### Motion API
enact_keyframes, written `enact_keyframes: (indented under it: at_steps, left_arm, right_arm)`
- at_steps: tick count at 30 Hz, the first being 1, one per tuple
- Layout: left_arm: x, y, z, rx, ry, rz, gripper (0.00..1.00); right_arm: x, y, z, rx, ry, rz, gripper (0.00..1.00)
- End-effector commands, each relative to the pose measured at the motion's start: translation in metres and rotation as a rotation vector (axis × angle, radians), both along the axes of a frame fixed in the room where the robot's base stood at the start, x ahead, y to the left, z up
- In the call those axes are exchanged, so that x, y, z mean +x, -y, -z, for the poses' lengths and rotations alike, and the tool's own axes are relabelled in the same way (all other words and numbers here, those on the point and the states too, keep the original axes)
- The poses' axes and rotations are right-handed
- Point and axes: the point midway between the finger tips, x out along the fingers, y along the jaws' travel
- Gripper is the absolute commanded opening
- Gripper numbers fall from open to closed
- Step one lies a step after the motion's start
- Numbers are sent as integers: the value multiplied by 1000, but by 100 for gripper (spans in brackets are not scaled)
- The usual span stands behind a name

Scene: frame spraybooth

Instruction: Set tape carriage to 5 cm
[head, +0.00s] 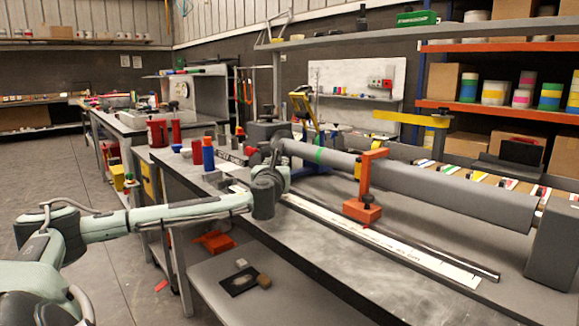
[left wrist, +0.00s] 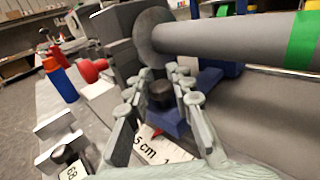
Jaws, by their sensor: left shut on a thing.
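A blue carriage (left wrist: 188,125) with a black knob (left wrist: 160,94) sits below the left end of the grey tube (left wrist: 225,38) in the left wrist view. My left gripper (left wrist: 161,84) has its fingers on both sides of the knob and is shut on it. A red pointer (left wrist: 156,132) shows at the carriage's near edge, close to the "5 cm" mark on the white scale (left wrist: 165,152). In the head view my left gripper (head: 277,158) is low beside the tube's left end and hides much of the carriage. My right gripper is not in view.
An orange carriage (head: 362,209) with an upright stands farther right on the rail, beside the long scale (head: 420,257). A blue bottle (head: 208,157) and a red knob (left wrist: 92,70) are left of the gripper. The grey tube overhangs the rail.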

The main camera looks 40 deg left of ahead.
Motion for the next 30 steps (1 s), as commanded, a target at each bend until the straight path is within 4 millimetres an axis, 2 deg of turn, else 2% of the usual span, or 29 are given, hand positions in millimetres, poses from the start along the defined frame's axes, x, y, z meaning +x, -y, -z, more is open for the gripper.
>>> enact_keyframes:
  at_steps: [4,9,10,15,25,30]
  left_arm:
    - [-1,-4,3,-3,-4,-6,0]
    - [-1,-5,2,-2,-2,-8,0]
    - [-1,-5,2,-2,-2,-9,25]
    - [-1,-4,1,-1,-1,-6,43]
    - [-2,0,0,0,1,-1,43]
    - [-19,15,0,4,-2,1,43]
  right_arm:
    - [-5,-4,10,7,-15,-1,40]
    - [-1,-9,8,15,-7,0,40]
    - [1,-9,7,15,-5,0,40]
    - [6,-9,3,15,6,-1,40]
    - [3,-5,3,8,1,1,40]
    - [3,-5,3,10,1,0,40]
